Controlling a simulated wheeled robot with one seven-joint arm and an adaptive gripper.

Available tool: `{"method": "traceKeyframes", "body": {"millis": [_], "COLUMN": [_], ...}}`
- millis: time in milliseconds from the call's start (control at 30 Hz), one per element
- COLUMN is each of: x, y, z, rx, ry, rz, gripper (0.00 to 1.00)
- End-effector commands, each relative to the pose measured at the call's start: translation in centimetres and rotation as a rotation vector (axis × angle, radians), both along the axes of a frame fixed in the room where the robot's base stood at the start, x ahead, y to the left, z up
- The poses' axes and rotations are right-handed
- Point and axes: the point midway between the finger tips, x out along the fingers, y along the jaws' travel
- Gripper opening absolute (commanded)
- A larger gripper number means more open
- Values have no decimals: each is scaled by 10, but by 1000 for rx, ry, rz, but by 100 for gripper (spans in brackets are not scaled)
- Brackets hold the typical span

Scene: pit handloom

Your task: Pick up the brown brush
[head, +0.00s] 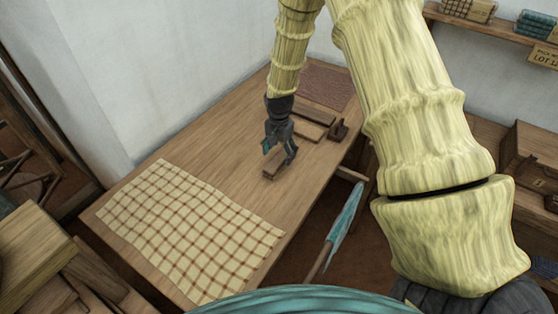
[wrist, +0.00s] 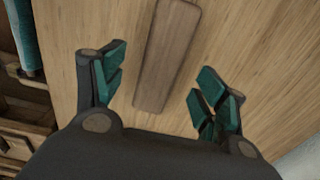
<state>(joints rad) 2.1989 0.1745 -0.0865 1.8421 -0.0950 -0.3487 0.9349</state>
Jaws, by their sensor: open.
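A long brown wooden bar, which looks like the brown brush (head: 270,166), lies on the table under my gripper. No bristles show. In the wrist view the brown brush (wrist: 167,55) runs from the top edge down between my fingers, tilted slightly. My gripper (head: 280,154) points down over it, and it partly hides the brush in the head view. In the wrist view my gripper (wrist: 160,80) is open, with one teal-padded finger on each side of the brush and bare table showing between. Whether the fingertips are level with the brush is unclear.
Other wooden pieces (head: 308,130) and a small dark brown block (head: 339,130) lie just behind. A checked cloth (head: 190,230) covers the table's (head: 225,160) near part. A reddish cloth (head: 325,85) lies at the far end. A teal-wrapped stick (head: 342,220) stands off the right edge.

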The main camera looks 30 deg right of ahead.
Motion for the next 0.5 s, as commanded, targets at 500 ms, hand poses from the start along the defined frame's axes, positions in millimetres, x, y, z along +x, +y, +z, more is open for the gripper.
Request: {"method": "traceKeyframes", "body": {"millis": [500], "x": [1], "y": [0], "z": [-34], "rx": [1], "ry": [-2], "rz": [-1], "gripper": [72]}}
